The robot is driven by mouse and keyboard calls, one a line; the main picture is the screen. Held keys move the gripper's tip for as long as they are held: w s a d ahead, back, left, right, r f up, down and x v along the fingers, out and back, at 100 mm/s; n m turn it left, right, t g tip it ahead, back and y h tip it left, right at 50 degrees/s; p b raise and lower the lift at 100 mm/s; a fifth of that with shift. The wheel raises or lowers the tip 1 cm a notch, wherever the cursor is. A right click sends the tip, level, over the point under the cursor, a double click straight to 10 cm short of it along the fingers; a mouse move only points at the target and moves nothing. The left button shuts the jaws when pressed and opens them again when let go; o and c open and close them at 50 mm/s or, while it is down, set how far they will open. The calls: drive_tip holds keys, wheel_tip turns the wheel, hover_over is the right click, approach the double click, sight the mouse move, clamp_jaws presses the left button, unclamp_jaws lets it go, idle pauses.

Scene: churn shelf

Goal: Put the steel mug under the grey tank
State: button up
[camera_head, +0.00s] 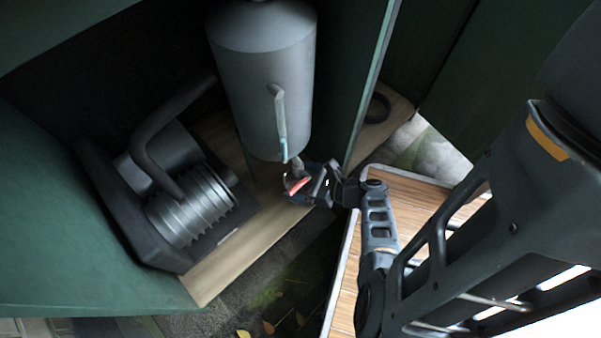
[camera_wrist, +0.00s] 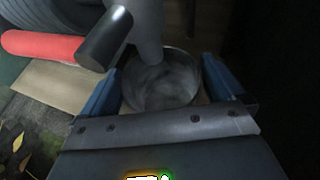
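The grey tank (camera_head: 262,85) stands upright inside the green cabinet in the head view, with a tap and a blue-tipped lever on its front. My gripper (camera_head: 303,186) is at the shelf's front edge, just below the tank's spout. In the wrist view the steel mug (camera_wrist: 150,98) stands upright between the blue fingers of my gripper (camera_wrist: 161,85), its round mouth showing. The spout (camera_wrist: 148,35) comes down over the mug. The fingers are spread wide, with slim gaps beside the mug. In the head view the mug is hidden or too small to tell.
A dark machine with a ribbed cylinder (camera_head: 190,205) fills the left of the wooden shelf (camera_head: 222,262). A green panel (camera_head: 372,80) stands right of the tank. A red part (camera_wrist: 45,47) with a black end juts close to the left finger. A slatted wooden surface (camera_head: 405,195) lies under my arm.

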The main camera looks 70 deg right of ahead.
drive_tip(key=shift+o, duration=0.2)
drive_tip(key=shift+r, duration=0.15)
drive_tip(key=p+v, duration=0.5)
drive_tip(key=v, duration=0.7)
